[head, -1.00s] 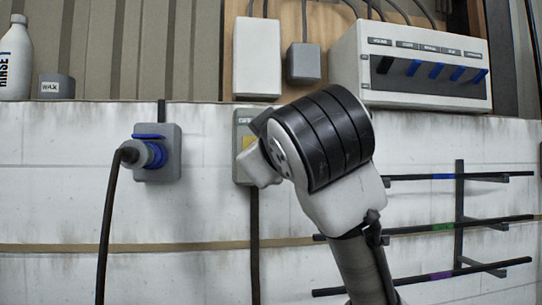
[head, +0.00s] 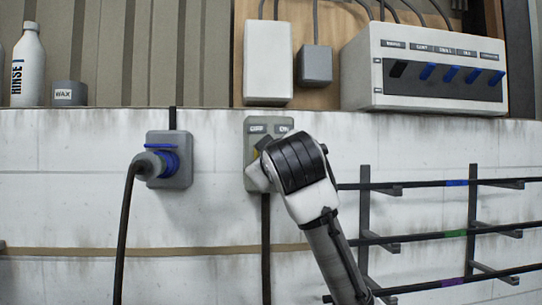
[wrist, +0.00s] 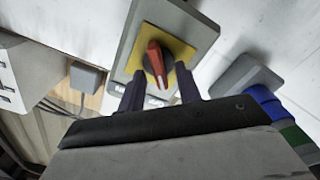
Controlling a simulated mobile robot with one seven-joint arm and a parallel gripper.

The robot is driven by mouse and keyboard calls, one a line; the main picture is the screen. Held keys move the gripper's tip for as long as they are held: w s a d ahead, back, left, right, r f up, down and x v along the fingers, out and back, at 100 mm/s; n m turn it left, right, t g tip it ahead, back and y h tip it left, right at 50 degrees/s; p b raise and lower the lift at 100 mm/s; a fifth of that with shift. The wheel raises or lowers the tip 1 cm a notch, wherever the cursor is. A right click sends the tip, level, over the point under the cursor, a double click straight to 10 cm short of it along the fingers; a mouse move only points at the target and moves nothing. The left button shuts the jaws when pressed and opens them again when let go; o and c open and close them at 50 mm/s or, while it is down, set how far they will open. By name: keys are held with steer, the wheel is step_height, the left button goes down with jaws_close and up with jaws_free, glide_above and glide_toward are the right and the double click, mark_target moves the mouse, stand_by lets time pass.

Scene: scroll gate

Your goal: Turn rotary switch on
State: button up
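The rotary switch is a grey-green box (head: 256,130) on the white wall, with OFF and ON labels along its top in the head view. Its handle is hidden there behind my arm. In the wrist view, the red handle (wrist: 155,58) sits on a yellow square plate (wrist: 183,50) on the switch box (wrist: 128,42). My gripper (wrist: 159,84) is open, its two dark fingers apart on either side of the handle's lower end. I cannot tell whether either finger touches the handle. In the head view my gripper is mostly hidden behind the wrist.
Left of the switch is a blue-grey socket (head: 182,178) with a plug and hanging black cable (head: 124,235). Right are dark rack bars (head: 425,184). Above stand a white box (head: 268,62), a small grey box (head: 315,65) and a panel of blue levers (head: 432,98).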

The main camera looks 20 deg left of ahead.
jaws_close()
steer(key=shift+m, duration=0.3)
steer(key=shift+w+d+m+p, duration=0.1)
steer(key=shift+d+m+p, duration=0.1)
steer(key=shift+m, duration=2.35)
steer(key=shift+w+d+m+p, duration=0.1)
steer(key=shift+m+p, duration=0.15)
steer(key=shift+m, duration=2.35)
steer(key=shift+d+m+p, duration=0.1)
steer(key=shift+m+p, duration=0.1)
steer(key=shift+m, duration=2.35)
